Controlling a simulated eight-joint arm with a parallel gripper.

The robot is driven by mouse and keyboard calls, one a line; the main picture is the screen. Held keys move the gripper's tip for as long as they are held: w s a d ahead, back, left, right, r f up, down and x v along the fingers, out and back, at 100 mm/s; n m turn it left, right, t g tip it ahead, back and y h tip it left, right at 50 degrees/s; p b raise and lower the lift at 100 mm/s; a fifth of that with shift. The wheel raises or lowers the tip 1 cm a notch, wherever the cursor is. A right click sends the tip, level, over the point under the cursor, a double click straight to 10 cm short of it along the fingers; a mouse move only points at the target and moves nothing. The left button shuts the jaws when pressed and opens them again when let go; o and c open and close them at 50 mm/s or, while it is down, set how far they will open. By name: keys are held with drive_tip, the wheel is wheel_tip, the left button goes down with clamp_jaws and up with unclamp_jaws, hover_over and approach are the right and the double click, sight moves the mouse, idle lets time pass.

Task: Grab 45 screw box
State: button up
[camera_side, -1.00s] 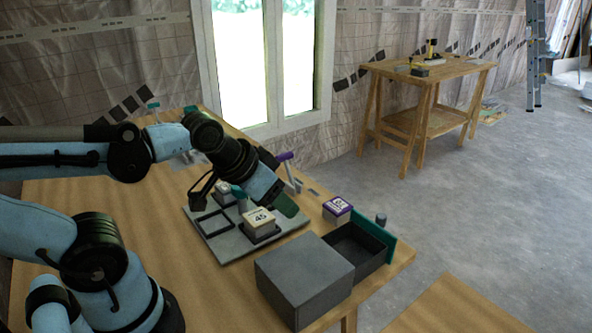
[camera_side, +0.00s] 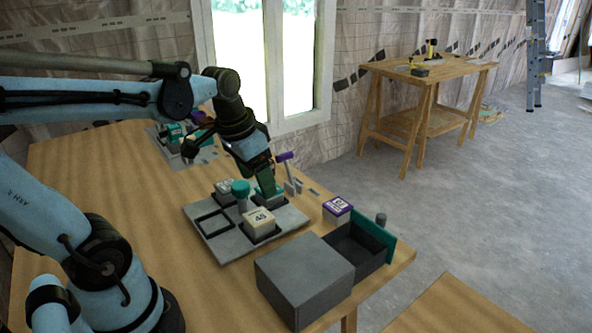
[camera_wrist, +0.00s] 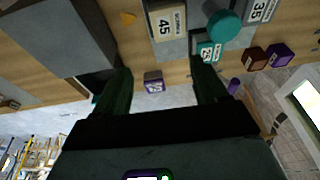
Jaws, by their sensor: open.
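The 45 screw box (camera_side: 260,220) has a cream label and sits in a slot of the grey tray (camera_side: 222,248). It also shows in the wrist view (camera_wrist: 166,22), at the top between the lines of my fingers. My gripper (camera_side: 265,190) is behind the 45 box in the side view, pointing down, with no grip on it. In the wrist view my gripper (camera_wrist: 160,68) has its two dark green fingers wide apart with nothing held between them. How high the fingertips are above the tray is hard to tell.
A teal round knob (camera_side: 240,187) stands beside the 45 box. A teal-labelled box (camera_wrist: 208,50) is close to one finger. A purple box (camera_side: 338,208) stands on the table, near a grey case with an open drawer (camera_side: 352,250). The table's left part (camera_side: 90,190) is clear.

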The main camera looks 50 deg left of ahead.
drive_tip(key=a+g, duration=0.1)
drive_tip(key=a, duration=0.2)
hover_over(258, 216)
drive_tip(key=f, duration=0.6)
drive_tip(key=shift+s+a, duration=0.15)
drive_tip(key=shift+s, duration=0.05)
drive_tip(key=shift+w+f, duration=0.15)
drive_tip(key=shift+f, duration=2.7)
drive_tip(key=c, duration=1)
